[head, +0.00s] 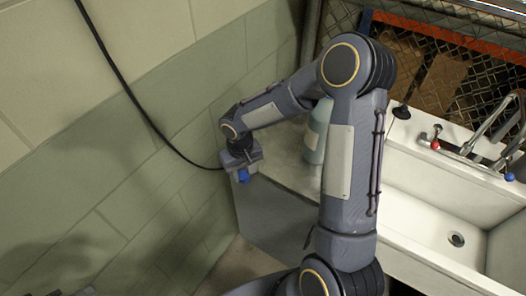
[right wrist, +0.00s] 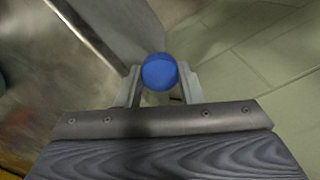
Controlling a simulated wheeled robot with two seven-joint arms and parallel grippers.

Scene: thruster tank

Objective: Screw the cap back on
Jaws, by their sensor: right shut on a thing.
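The blue cap (head: 243,175) is at the tip of my right gripper (head: 241,164). In the right wrist view the round blue cap (right wrist: 160,72) sits between the two grey fingers, and my right gripper (right wrist: 159,88) is shut on it. The gripper hangs beside the left end of the counter, close to the tiled wall. A pale green-grey bottle (head: 316,134) stands on the counter, partly hidden behind my right arm. Its top is hidden, so I cannot tell its opening. The cap is apart from the bottle. My left gripper is not in view.
The white sink (head: 440,215) with its tap (head: 462,152) is at the right. A black cable (head: 125,85) runs down the tiled wall (head: 90,130). A wire mesh fence (head: 430,40) stands behind the counter (head: 285,160). Counter space left of the bottle is bare.

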